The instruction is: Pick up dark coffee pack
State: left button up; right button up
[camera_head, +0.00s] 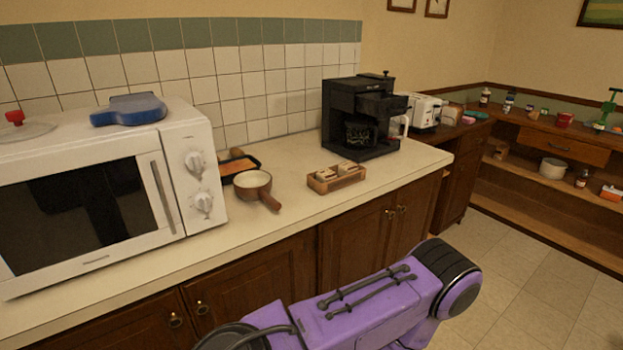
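No pack can be clearly made out as the dark coffee pack. A small wooden box (322,186) with light packets stands on the counter in front of the black coffee machine (345,98). A dark patterned shape (361,135) shows in the lower front of the machine; I cannot tell whether it is a pack or part of the machine. A purple link of my own arm crosses the bottom of the view, below the counter edge. Neither gripper is in view, so their states and what they may hold are hidden.
A white microwave (172,205) with a blue object (128,110) on top fills the counter's left. A brown-handled pan (254,182) and an orange-filled tray (236,167) stand beside it. A toaster (424,112) is further right. The counter's front strip is clear.

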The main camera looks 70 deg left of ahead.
aim_at(347, 169)
jog(key=k, duration=0.2)
jog(key=u, duration=1.05)
